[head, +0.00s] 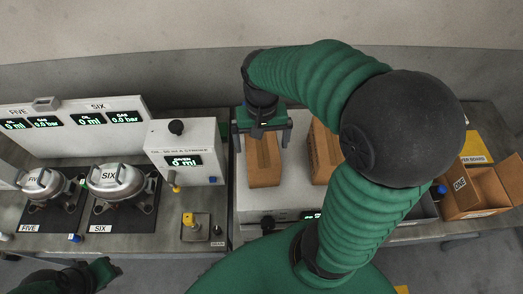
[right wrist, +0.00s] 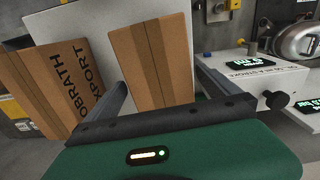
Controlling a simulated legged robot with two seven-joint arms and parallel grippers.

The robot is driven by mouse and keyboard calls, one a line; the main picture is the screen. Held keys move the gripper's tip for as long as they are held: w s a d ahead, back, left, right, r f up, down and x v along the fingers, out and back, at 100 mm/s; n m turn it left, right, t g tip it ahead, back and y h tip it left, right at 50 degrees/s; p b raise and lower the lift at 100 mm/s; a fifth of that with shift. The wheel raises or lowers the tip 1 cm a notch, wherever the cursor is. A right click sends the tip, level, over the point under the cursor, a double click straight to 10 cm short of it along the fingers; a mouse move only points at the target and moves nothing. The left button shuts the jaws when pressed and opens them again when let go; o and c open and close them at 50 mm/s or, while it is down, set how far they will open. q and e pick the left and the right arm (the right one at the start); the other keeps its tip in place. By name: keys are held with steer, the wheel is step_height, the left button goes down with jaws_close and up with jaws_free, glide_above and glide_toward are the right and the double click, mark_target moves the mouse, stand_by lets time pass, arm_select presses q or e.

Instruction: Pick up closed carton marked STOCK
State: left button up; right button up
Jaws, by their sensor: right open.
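A closed brown carton (head: 264,168) stands on a pale surface, with my right gripper (head: 263,137) at its far end. In the right wrist view this carton (right wrist: 155,60) lies between the two open fingers, with a gap at the gripper's base. No marking on it can be read. A second closed carton (head: 322,152) stands to its right, partly behind my right arm. The word STOCK shows nowhere. My left gripper (head: 103,272) is at the lower left, far from both cartons.
An open carton (head: 478,192) stands at the far right near a yellow board (head: 474,147). A white dispenser box (head: 188,148) stands left of the cartons. My right arm hides much of the right side.

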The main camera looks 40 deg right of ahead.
steer(key=shift+w+d+f, duration=0.1)
steer(key=shift+w, duration=0.1)
steer(key=c, duration=2.1)
steer(key=shift+r, duration=0.25)
